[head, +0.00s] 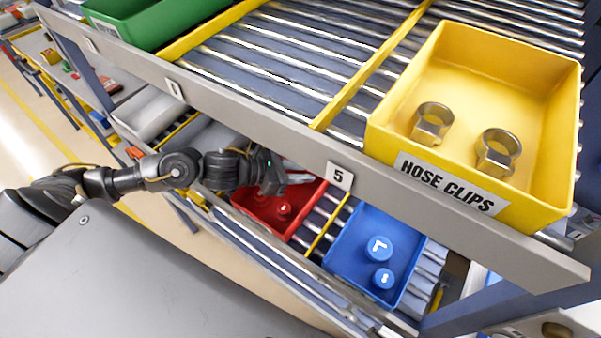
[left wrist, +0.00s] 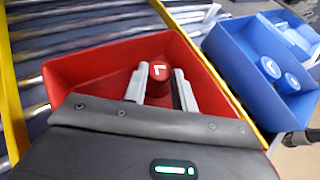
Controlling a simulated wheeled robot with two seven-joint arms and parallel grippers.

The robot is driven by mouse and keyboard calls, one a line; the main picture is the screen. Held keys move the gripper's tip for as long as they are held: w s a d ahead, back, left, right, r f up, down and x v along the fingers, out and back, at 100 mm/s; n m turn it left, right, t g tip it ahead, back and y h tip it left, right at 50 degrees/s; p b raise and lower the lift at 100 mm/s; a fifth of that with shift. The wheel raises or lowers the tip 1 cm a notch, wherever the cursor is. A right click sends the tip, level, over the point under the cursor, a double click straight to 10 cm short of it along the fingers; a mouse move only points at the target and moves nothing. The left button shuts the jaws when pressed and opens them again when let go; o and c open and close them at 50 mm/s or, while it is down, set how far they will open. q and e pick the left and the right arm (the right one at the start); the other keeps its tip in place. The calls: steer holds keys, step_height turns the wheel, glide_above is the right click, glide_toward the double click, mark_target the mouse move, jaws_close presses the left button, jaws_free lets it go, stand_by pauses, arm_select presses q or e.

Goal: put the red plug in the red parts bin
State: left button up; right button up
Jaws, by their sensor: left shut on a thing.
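The red parts bin (head: 245,211) sits on the lower rack level, left of a blue bin. At least one red plug (head: 284,208) with a white mark lies in it. My left gripper (head: 300,173) reaches in from the left, over the red bin and under the shelf's front beam. In the left wrist view its pale fingers are shut on a red plug (left wrist: 160,70) with a white mark on top. That plug shows against the inside of the red bin (left wrist: 95,65); its height above the floor is unclear. The head view hides it. My right gripper is not in view.
The blue bin (head: 357,226) beside it holds blue caps (head: 379,248). Above, the grey shelf beam (head: 260,122) runs close over my left gripper. The upper level carries a yellow hose clip bin (head: 545,150) and a green bin (head: 150,25).

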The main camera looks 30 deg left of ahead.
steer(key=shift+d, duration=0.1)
arm_select(q)
steer(key=o, duration=0.9)
steer(key=shift+o, duration=0.2)
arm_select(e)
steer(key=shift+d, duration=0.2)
arm_select(q)
step_height(320, 180, up, 4)
steer(key=b, duration=0.4)
glide_above(261, 197)
steer(key=w+a, duration=0.1)
steer(key=w, duration=0.2)
steer(key=shift+s+a+f, duration=0.1)
steer(key=shift+s+f, duration=0.05)
steer(key=shift+f, duration=0.05)
steer(key=shift+s+a+r, duration=0.4)
steer(key=shift+s+a, duration=0.05)
steer(key=shift+a+r, duration=0.1)
steer(key=shift+r, duration=0.05)
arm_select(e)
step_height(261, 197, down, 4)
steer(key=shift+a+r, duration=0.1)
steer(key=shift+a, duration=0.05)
